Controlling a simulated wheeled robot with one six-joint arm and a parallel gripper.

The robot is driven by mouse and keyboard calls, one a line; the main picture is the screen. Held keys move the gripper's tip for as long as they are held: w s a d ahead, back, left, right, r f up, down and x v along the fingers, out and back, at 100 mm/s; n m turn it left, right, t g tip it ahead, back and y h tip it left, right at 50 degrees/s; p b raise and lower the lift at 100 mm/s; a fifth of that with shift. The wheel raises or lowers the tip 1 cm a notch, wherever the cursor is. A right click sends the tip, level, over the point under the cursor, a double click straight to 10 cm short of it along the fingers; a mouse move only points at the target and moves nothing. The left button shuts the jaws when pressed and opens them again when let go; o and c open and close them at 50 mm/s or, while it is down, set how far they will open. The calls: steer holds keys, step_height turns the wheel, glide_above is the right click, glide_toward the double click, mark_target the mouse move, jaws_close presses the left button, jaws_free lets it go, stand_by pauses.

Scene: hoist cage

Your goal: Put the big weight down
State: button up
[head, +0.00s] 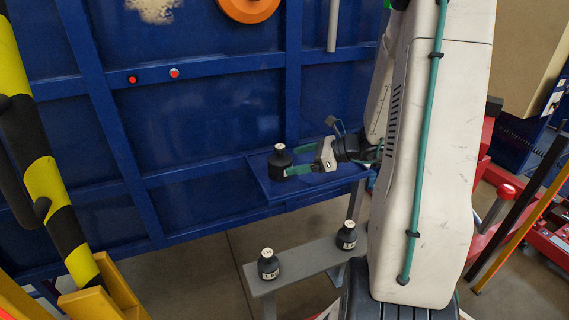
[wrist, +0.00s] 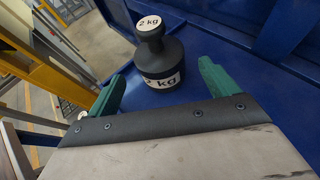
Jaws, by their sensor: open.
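The big weight (head: 280,162) is black with a knob on top and stands upright on a blue shelf (head: 262,182) fixed to the blue cage wall. In the wrist view the weight (wrist: 162,62) carries "2 kg" labels on its knob and body. My gripper (head: 299,161) is just to the right of it in the head view. In the wrist view my gripper (wrist: 161,74) is open, with one green finger on each side and the weight standing at the fingertips. Neither finger visibly presses on it. The weight's far side is hidden.
Two other black weights stand on a low grey bench below, one at the left (head: 268,265) and one at the right (head: 346,237). A yellow-and-black striped post (head: 45,180) is at the left. Red and blue equipment is at the right.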

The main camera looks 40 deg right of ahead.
steer(key=v, duration=0.5)
steer(key=shift+s+d+r, duration=0.1)
steer(key=shift+s+r, duration=0.1)
steer(key=shift+r, duration=0.15)
steer(key=s+a+r+n+g, duration=0.35)
steer(key=a+n, duration=0.35)
steer(key=a, duration=0.3)
steer(key=s+a+r+n+g, duration=0.25)
steer(key=a+n+g, duration=0.25)
steer(key=a+n, duration=0.3)
steer(key=s+a+r+n+h, duration=0.2)
steer(key=s+n+h, duration=0.2)
steer(key=s+n, duration=0.2)
steer(key=s+a+r+n+h, duration=0.3)
steer(key=s+n+h, duration=0.1)
steer(key=s+n, duration=0.2)
steer(key=shift+s+a+n+g, duration=0.25)
steer(key=shift+s+n+g, duration=0.15)
steer(key=shift+n, duration=0.3)
steer(key=shift+r, duration=0.15)
